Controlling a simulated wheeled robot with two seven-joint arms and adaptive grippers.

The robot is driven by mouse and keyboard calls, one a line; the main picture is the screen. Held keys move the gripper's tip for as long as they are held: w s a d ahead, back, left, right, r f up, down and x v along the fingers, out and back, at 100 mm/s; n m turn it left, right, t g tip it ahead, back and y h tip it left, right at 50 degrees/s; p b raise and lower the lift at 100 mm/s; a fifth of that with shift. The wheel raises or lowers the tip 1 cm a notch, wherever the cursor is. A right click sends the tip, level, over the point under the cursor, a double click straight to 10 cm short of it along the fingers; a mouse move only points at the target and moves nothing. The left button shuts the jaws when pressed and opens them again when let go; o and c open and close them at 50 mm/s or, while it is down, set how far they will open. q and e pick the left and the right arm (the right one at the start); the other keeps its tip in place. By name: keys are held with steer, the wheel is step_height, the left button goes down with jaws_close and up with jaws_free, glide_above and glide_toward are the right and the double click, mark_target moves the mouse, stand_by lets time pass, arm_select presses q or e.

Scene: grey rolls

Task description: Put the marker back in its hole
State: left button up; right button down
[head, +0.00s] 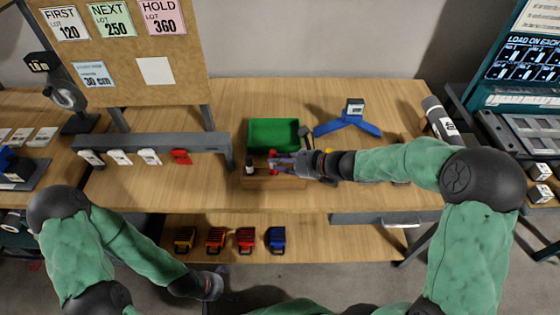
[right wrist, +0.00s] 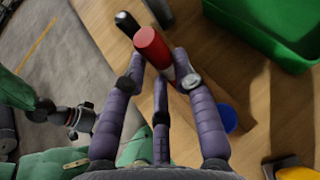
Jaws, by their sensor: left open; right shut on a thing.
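The marker is red with a white band (right wrist: 152,46); its red end also shows in the head view (head: 272,154). My right gripper (head: 277,163) is shut on it, with its fingers (right wrist: 162,72) around the marker's body in the right wrist view. The gripper is over a wooden block (head: 262,183) near the table's front edge. A black marker (head: 249,165) stands at the block's left end. The fingers hide most of the block's top, and I cannot tell whether the red marker's lower end is in a hole. My left gripper (head: 212,287) is open and empty, low in front of the table.
A green bin (head: 274,120) stands just behind the block. A blue round thing (right wrist: 228,117) is near my right fingers. A blue angled stand (head: 347,123) is at the back right. A grey rail (head: 150,141) with several tags is at left. Several coloured items (head: 246,238) sit on the lower shelf.

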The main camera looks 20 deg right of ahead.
mark_target(274, 153)
steer(key=shift+f+b, duration=0.3)
steer(key=shift+f, duration=0.15)
steer(key=shift+r, duration=0.2)
steer(key=shift+r+p, duration=1.95)
steer(key=shift+r, duration=0.2)
steer(key=shift+f+b, duration=2.3)
steer(key=shift+f, duration=0.25)
stand_by(0.7)
steer(key=c, duration=0.9)
jaws_free()
steer(key=v, duration=1.2)
steer(key=shift+r, duration=0.15)
